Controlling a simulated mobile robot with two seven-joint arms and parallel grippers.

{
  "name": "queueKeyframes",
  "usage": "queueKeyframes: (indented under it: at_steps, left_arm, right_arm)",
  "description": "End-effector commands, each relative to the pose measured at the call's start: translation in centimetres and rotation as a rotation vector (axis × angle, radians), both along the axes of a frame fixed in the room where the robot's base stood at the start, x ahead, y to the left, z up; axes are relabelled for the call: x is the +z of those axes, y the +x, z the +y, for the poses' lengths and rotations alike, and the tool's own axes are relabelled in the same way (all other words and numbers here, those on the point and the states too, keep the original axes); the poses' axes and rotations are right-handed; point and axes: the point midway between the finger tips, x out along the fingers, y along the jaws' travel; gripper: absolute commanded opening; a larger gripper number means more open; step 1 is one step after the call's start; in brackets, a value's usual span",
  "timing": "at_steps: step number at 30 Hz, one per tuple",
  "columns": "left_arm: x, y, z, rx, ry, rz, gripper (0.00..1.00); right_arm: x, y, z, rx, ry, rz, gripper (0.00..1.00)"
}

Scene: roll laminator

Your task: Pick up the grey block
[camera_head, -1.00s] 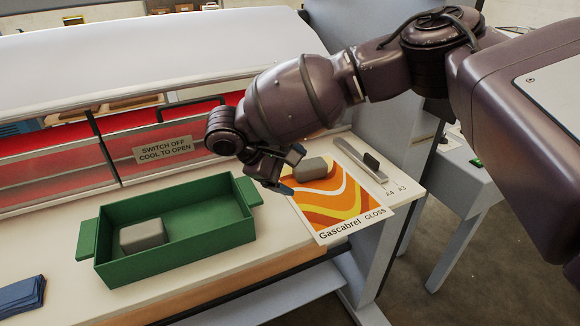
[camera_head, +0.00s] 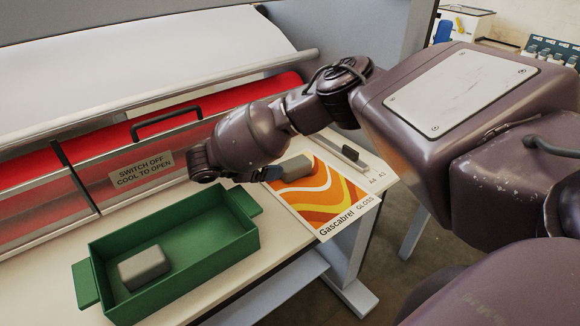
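A grey block (camera_head: 294,168) lies on the orange and white "Gascabrel GLOSS" sheet (camera_head: 338,209), near its upper left part. A second grey block (camera_head: 145,267) lies inside the green tray (camera_head: 213,258), towards its left end. My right arm reaches in from the right, over the table. Its gripper (camera_head: 268,174) is low at the left end of the block on the sheet. Part of the fingers is hidden by the wrist, so I cannot tell whether they are open or shut, or touch the block. My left gripper is not in view.
The laminator's red roller area and clear guard with a "SWITCH OFF COOL TO OPEN" label (camera_head: 142,169) stand behind the tray. A paper guide (camera_head: 342,151) with a dark slider lies beyond the sheet. A strip of bare table lies in front.

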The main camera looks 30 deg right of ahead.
Motion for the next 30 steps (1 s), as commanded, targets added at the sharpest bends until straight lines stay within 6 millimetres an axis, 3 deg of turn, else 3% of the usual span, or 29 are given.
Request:
queueKeyframes:
  at_steps: [6,17,30]
  left_arm:
    - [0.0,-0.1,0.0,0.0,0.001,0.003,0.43]
    - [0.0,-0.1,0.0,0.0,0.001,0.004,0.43]
    - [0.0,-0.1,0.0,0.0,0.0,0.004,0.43]
  right_arm:
    - [-1.3,-0.1,-2.9,-0.003,0.002,-0.001,0.83]
    - [-2.1,-0.1,-4.7,-0.003,0.002,-0.002,0.83]
    - [-3.9,0.0,-8.5,-0.002,0.002,-0.002,0.83]
